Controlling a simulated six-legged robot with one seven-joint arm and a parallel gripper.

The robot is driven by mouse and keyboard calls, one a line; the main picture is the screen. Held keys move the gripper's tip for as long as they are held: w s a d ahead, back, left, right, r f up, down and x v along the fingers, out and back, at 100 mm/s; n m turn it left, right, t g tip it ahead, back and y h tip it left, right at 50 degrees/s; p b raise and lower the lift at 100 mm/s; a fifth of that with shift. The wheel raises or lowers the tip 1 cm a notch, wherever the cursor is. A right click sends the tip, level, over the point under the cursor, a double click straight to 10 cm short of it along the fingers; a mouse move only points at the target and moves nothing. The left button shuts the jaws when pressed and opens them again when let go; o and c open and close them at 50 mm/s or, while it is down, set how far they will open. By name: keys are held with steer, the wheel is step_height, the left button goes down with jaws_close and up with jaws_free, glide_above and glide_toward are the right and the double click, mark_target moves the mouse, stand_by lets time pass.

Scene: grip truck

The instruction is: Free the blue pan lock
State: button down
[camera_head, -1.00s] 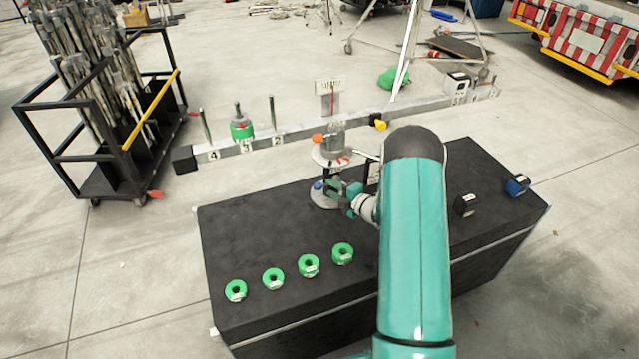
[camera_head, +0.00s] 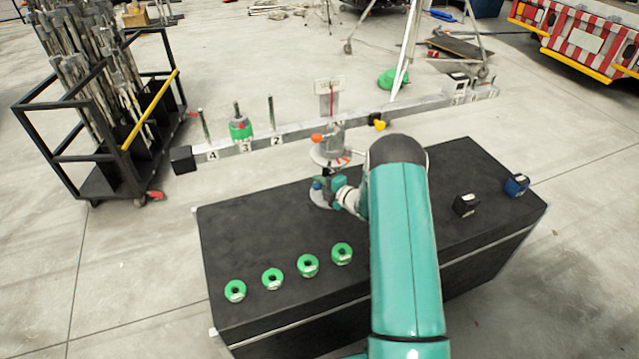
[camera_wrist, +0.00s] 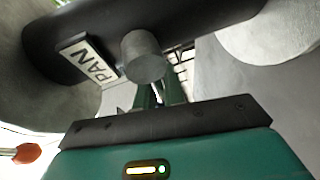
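In the wrist view, a dark part carries a white PAN label (camera_wrist: 87,63). A grey cylinder (camera_wrist: 145,57) stands in front of my gripper's green fingers (camera_wrist: 157,92) and hides their tips. No blue shows there, so contact with the lock cannot be told.
Several green ring weights (camera_head: 308,265) and two small dark blocks (camera_head: 466,205) lie on the black box (camera_head: 260,225). A black cart (camera_head: 110,150) stands left.

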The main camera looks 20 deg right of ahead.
steer(key=shift+a+f+n, duration=0.15)
steer(key=shift+a+n, duration=0.15)
steer(key=shift+a, duration=0.05)
steer(key=shift+f+n+g+h, duration=0.3)
steer(key=shift+f+n+h, duration=0.1)
steer(key=shift+n, duration=0.2)
steer(key=shift+s+d+f+n+g+h, duration=0.15)
steer(key=shift+f+n+g+h, duration=0.1)
steer(key=shift+f+n+h, duration=0.3)
steer(key=shift+w+d+f+n+g+h, duration=0.1)
steer(key=shift+f+n+g+h, duration=0.15)
steer(key=shift+f+n, duration=0.35)
steer(key=shift+s+r, duration=0.1)
steer(key=c, duration=1.5)
jaws_free()
steer(key=shift+d+r, duration=0.1)
steer(key=shift+d, duration=0.15)
steer(key=shift+s+d+r, duration=0.1)
steer(key=shift+d+r, duration=0.05)
steer(key=v, duration=1.3)
steer(key=shift+s, duration=0.3)
